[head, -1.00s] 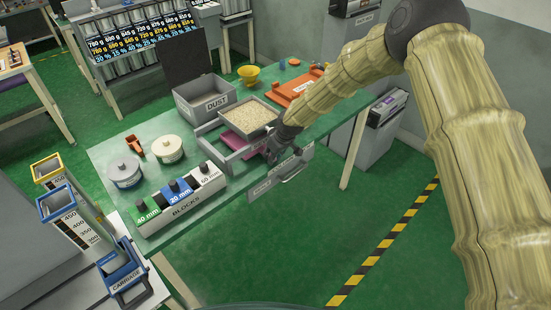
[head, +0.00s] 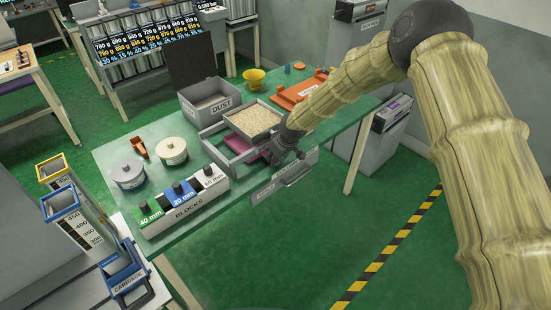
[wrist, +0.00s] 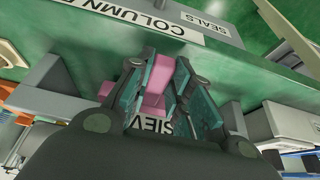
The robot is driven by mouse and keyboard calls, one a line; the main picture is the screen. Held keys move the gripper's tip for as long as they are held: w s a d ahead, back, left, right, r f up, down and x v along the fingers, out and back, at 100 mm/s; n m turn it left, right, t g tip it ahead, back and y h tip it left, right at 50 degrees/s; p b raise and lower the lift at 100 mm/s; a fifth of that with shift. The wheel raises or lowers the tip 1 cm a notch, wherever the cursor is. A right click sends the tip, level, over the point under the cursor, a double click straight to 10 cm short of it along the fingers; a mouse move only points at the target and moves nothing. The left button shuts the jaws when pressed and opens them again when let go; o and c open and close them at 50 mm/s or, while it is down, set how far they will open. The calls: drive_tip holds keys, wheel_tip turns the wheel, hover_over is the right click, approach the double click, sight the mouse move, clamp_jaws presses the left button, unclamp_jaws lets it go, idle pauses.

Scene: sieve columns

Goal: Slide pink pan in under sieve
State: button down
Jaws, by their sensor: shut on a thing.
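The sieve (head: 254,119), a grey-framed square tray filled with pale grains, sits on a grey stand (head: 222,147) on the green table. The pink pan (head: 251,155) shows low at the stand, just below the sieve; much of it is hidden by the stand and my gripper. My gripper (head: 283,155) is at the table's front edge, right of the stand. In the wrist view my gripper (wrist: 152,92) has its teal fingers on either side of a pink part of the pan (wrist: 157,75), shut on it. A partly covered label reading SIEV shows below.
A grey dust box (head: 209,103) stands behind the sieve. A blocks rack (head: 182,205) and two round tins (head: 172,150) are to the left. An orange tray (head: 300,93) and yellow funnel (head: 254,77) lie behind. A labelled panel (head: 283,182) hangs at the front edge.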

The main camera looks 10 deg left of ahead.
drive_tip(key=shift+f+b, duration=0.3)
drive_tip(key=shift+f, duration=0.2)
drive_tip(key=c, duration=1.2)
unclamp_jaws()
drive_tip(key=shift+r, duration=0.1)
